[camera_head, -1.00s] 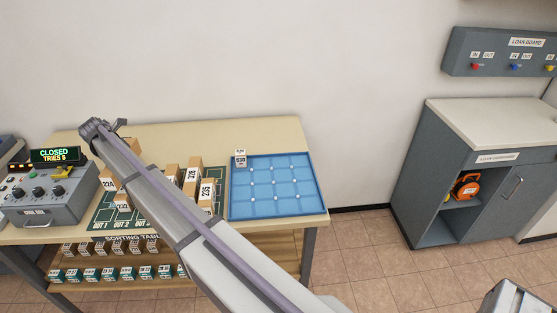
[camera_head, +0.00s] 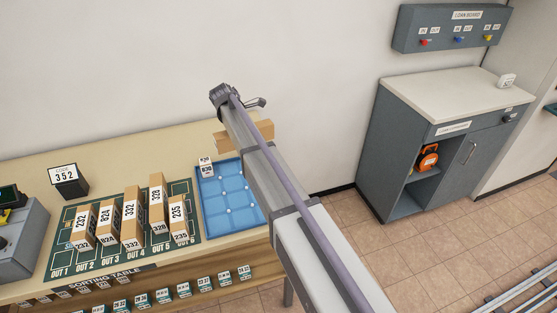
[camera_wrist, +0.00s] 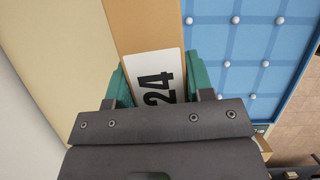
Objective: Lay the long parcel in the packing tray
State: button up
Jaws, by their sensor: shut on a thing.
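My gripper (camera_wrist: 159,82) has green fingers on both sides of a long brown parcel (camera_wrist: 145,28) and is shut on it. The parcel's white label ends in "24"; its first part is hidden by my gripper. In the head view the parcel (camera_head: 229,141) shows above the far side of the blue packing tray (camera_head: 213,233), partly behind my arm. My fingers are hidden there. The tray (camera_wrist: 235,38) lies to the right of the parcel in the wrist view. My arm covers the tray's right part; the visible part looks bare, with small white dots.
A small box (camera_head: 206,168) labelled 830 stands at the tray's far left corner. Several upright numbered parcels (camera_head: 132,222) stand left of the tray on the sorting mat (camera_head: 62,250). A sign reading 352 (camera_head: 66,178) stands behind them. A grey cabinet (camera_head: 398,150) stands to the right.

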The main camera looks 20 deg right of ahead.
jog(key=shift+s+d+m, duration=0.2)
jog(key=shift+d+m, duration=0.3)
jog(key=shift+a+m, duration=0.15)
jog(key=shift+m, duration=0.15)
notch_tip(320, 180, down, 10)
jog(key=b, duration=1)
jog(key=shift+f+b, duration=0.25)
jog(key=shift+b, duration=0.05)
jog(key=shift+r+p, duration=0.3)
jog(key=shift+f, duration=0.25)
jog(key=o, duration=1.2)
jog(key=shift+r, duration=0.1)
jog(key=shift+c, duration=0.2)
